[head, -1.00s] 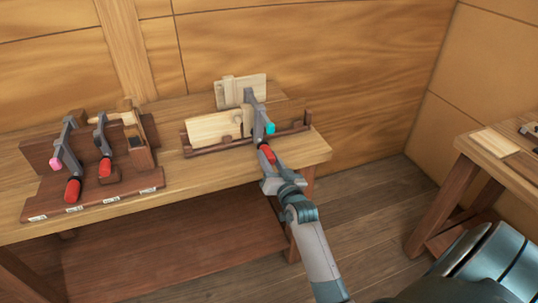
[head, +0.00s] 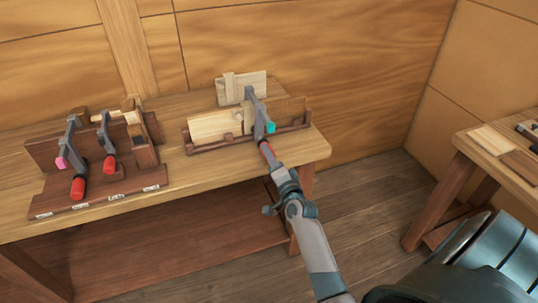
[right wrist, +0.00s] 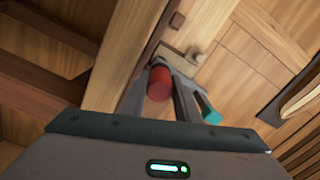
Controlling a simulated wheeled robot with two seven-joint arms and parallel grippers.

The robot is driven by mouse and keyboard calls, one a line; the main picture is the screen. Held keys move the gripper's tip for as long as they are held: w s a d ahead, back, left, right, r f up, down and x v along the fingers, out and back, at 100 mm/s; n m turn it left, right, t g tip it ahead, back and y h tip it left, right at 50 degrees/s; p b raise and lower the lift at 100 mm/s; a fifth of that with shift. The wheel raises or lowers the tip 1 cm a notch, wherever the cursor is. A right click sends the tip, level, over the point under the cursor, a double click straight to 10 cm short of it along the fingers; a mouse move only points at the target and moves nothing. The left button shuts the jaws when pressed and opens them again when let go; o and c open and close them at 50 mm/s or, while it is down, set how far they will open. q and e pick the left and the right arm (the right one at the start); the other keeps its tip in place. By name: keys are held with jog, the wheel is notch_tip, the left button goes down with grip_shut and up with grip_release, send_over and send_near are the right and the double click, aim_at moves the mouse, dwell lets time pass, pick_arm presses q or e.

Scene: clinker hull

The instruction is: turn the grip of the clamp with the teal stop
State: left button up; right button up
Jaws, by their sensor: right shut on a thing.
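The clamp with the teal stop (head: 270,127) stands on the fixture at the right end of the bench, its grey bar (head: 258,107) leaning over the boards. Its red grip (head: 265,148) points toward me and is partly hidden by my right gripper (head: 270,160). My right gripper is shut on this grip. In the right wrist view the red grip (right wrist: 160,84) lies between the fingers, with the teal stop (right wrist: 210,113) to its right. My left gripper is not in view.
A rack (head: 110,198) at the left holds two other clamps, one with a pink stop (head: 61,162), both with red grips. A pale board (head: 214,126) and a darker board lie in the fixture. Another table (head: 470,165) stands at the right; floor is clear between.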

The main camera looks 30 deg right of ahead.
jog(key=shift+s+f+m, duration=0.1)
jog(key=shift+f+m, duration=0.1)
jog(key=shift+m, duration=0.1)
jog(key=o, duration=1)
jog(key=shift+o, duration=0.2)
jog(key=shift+s+r, duration=0.1)
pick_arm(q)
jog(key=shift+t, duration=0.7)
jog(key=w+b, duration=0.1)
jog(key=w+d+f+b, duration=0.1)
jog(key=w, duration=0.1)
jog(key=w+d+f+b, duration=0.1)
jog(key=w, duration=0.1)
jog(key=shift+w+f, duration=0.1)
pick_arm(e)
jog(key=v, duration=1.7)
jog(key=shift+s, duration=0.2)
jog(key=shift+a, duration=0.1)
